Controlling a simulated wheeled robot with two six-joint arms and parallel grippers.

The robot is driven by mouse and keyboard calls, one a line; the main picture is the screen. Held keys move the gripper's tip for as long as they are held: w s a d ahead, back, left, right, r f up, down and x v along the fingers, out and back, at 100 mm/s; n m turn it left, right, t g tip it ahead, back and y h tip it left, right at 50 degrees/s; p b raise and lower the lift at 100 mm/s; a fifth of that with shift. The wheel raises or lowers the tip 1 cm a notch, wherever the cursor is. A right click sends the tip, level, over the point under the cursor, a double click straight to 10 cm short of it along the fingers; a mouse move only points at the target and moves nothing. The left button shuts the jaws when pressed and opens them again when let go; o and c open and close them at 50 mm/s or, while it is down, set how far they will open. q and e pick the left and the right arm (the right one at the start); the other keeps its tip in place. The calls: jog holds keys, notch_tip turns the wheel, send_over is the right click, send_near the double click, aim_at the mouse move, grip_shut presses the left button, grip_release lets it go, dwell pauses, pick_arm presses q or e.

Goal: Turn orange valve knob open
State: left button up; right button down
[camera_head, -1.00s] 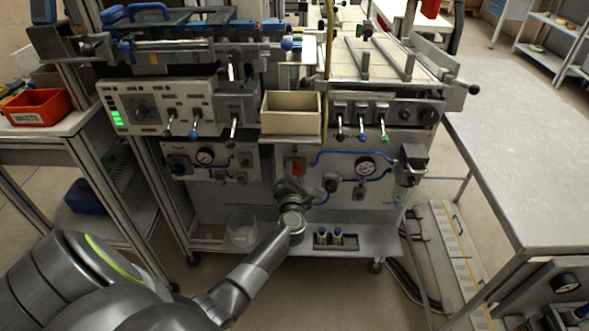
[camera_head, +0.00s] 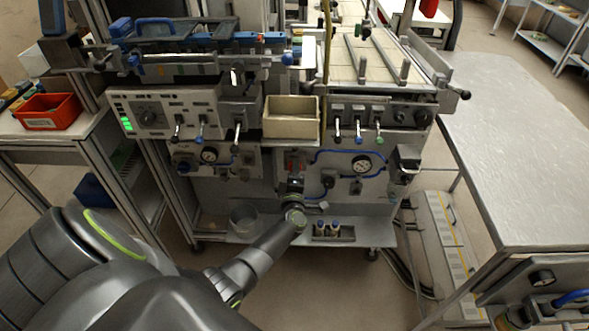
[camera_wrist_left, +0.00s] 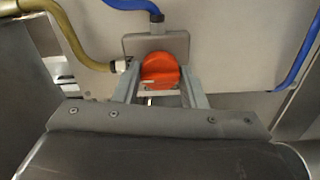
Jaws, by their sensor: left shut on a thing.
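The orange valve knob (camera_wrist_left: 160,70) is round with a raised grip and sits on a grey valve body (camera_wrist_left: 133,44) on the machine's lower panel. In the head view the knob (camera_head: 292,165) is a small red-orange patch, partly hidden by my gripper. My left gripper (camera_wrist_left: 160,82) is shut on the knob, with one finger on each side of it. In the head view my left gripper (camera_head: 294,176) reaches up to the panel from below. My right gripper is not in view.
A blue hose (camera_wrist_left: 205,22) and a yellowish hose (camera_wrist_left: 75,40) run close to the valve. A beige bin (camera_head: 291,118) sits above. A clear container (camera_head: 243,217) and small bottles (camera_head: 327,229) stand on the shelf below.

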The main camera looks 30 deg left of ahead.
pick_arm(q)
jog(key=shift+m, duration=0.4)
jog(key=o, duration=1)
jog(key=shift+d, duration=0.1)
jog(key=shift+v, duration=8.65)
jog(key=shift+s+p, duration=0.1)
jog(key=shift+p, duration=0.2)
